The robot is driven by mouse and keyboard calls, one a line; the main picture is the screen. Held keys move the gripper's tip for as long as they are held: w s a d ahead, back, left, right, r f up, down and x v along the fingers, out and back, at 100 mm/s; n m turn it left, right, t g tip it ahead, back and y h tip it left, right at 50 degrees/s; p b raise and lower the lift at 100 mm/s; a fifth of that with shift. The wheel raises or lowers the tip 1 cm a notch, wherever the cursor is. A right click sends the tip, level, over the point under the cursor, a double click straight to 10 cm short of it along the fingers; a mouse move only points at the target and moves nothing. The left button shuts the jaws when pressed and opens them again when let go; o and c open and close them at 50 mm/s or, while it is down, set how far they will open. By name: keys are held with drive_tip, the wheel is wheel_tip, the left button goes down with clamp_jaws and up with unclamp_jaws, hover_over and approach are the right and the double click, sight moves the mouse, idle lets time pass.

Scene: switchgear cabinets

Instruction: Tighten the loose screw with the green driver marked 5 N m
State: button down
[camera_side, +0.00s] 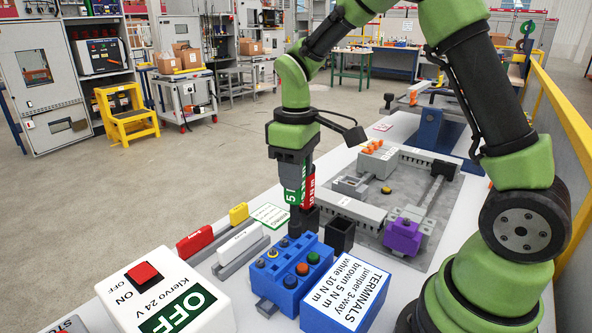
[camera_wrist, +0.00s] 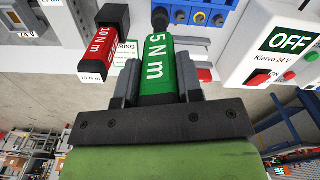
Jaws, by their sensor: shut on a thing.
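My gripper (camera_side: 292,172) is shut on the green driver (camera_side: 293,194) marked 5. The wrist view shows the driver (camera_wrist: 157,68) between my grey fingers (camera_wrist: 155,85), its white "5 N m" readable. The driver points down in the side view, and its dark lower end is near the black holders. I cannot tell whether it still sits in one. A blue terminal block (camera_side: 289,281) stands just in front, with several round screw or button heads on top. One head with a yellow ring (camera_side: 272,253) is at its back left. Which screw is loose I cannot tell.
A red driver (camera_side: 309,190) marked 10 N m stands close beside the green one. An empty-looking black holder (camera_side: 341,237) is to its right. A TERMINALS box (camera_side: 347,294), an OFF switch box (camera_side: 167,292) and a grey panel with a purple block (camera_side: 403,236) surround the block.

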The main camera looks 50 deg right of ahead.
drive_tip(key=shift+m, duration=0.9)
drive_tip(key=shift+m, duration=1.2)
drive_tip(key=shift+a+m, duration=0.1)
drive_tip(key=shift+m, duration=1.1)
drive_tip(key=shift+n, duration=1.2)
